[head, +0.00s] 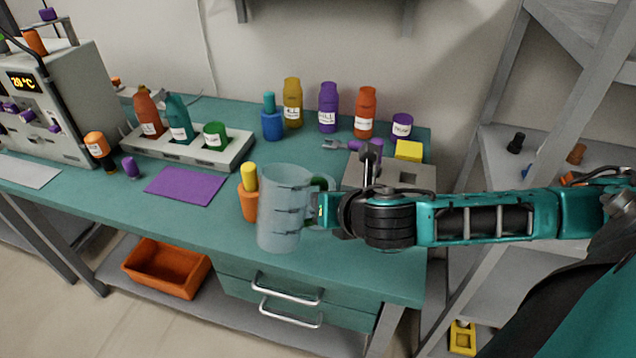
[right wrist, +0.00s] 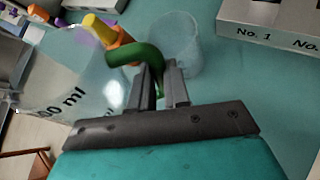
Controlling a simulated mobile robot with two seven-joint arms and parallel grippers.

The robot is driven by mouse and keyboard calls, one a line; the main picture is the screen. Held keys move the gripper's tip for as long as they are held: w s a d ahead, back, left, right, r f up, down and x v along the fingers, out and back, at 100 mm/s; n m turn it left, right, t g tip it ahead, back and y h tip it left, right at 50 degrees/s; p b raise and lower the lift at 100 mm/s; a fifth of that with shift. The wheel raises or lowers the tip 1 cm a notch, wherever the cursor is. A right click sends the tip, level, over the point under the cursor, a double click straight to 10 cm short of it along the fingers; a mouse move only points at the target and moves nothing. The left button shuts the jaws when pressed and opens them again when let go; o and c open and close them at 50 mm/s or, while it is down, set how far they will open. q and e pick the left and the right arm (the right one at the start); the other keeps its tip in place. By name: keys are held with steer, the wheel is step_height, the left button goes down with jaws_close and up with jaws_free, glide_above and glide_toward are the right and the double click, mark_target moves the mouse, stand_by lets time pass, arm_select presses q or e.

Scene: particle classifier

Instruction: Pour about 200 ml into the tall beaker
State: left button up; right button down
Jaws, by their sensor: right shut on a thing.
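A translucent measuring jug (head: 283,215) with dark level marks and a green handle is in the middle of the head view, slightly tilted. Its wall with part of an "ml" label (right wrist: 72,98) fills the left of the right wrist view. My right gripper (head: 324,211) is shut on the green handle (right wrist: 135,56), its fingers (right wrist: 163,82) close together. No contents can be made out in the jug. A clear beaker (right wrist: 180,42) stands on the table just beyond my right fingers; in the head view it is largely hidden behind the jug and gripper. My left gripper is out of view.
An orange bottle with a yellow top (head: 249,204) stands just left of the jug. A grey block (head: 418,178) lies behind my right arm. Several coloured bottles line the back. A purple mat (head: 185,186) and a bottle rack (head: 205,158) lie further left.

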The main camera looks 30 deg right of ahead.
steer(key=shift+n+t+h, duration=0.3)
steer(key=shift+t+h, duration=0.1)
steer(key=f+b, duration=0.2)
steer(key=f, duration=0.1)
steer(key=f+b, duration=0.2)
steer(key=shift+a+f, duration=0.25)
steer(key=shift+a, duration=0.05)
steer(key=shift+s+a+r+t+h, duration=0.1)
steer(key=shift+a+r+t+h, duration=0.05)
steer(key=shift+r+t+h, duration=0.2)
steer(key=shift+s+a+r+n+t+h+p, duration=0.1)
steer(key=shift+a+r+n+t+h+p, duration=0.05)
steer(key=shift+n+t+h+p, duration=0.25)
